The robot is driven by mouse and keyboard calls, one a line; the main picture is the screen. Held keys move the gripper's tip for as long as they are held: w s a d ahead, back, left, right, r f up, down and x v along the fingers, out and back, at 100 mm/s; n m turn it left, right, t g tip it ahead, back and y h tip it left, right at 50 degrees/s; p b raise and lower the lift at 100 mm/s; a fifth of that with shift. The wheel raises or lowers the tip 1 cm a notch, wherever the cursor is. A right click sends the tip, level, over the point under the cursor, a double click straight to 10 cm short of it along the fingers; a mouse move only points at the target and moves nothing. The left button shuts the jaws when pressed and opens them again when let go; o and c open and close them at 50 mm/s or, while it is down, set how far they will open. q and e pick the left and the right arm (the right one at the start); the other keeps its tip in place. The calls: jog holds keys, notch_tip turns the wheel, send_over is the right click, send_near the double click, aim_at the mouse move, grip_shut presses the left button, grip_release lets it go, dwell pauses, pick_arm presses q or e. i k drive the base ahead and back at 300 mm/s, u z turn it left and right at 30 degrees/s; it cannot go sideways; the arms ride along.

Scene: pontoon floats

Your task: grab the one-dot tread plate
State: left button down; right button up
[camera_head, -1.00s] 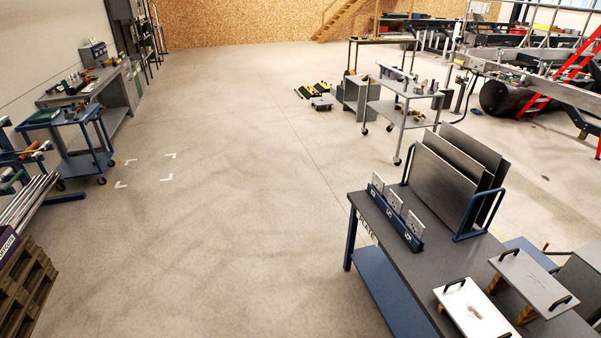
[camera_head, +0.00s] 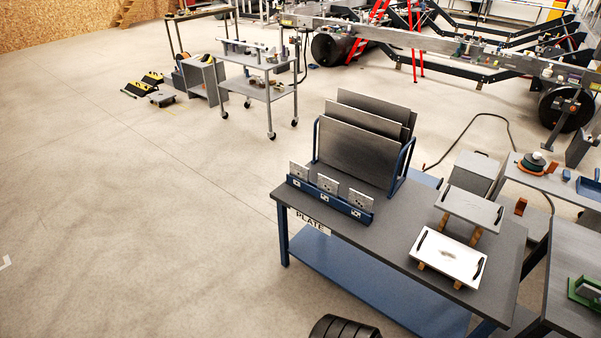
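Two flat plates with black handles lie on the grey-topped workbench (camera_head: 390,240), raised on small wooden blocks. The nearer plate (camera_head: 449,257) is bright and pale, with a small faint mark in its middle. The farther plate (camera_head: 470,207) is greyer. Three small metal plates (camera_head: 327,184) stand upright in a blue holder (camera_head: 330,199) at the bench's left edge; their markings are too small to read. I cannot tell which plate bears one dot.
A blue rack (camera_head: 402,165) with large upright dark sheets (camera_head: 355,150) stands at the back of the bench. A grey cabinet (camera_head: 473,172) is behind the plates. Another table (camera_head: 572,255) is close on the right. The floor (camera_head: 130,230) to the left is open.

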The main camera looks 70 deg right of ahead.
aim_at(299, 172)
jog(key=z, duration=0.65)
jog(key=i, duration=0.85)
jog(key=z, duration=1)
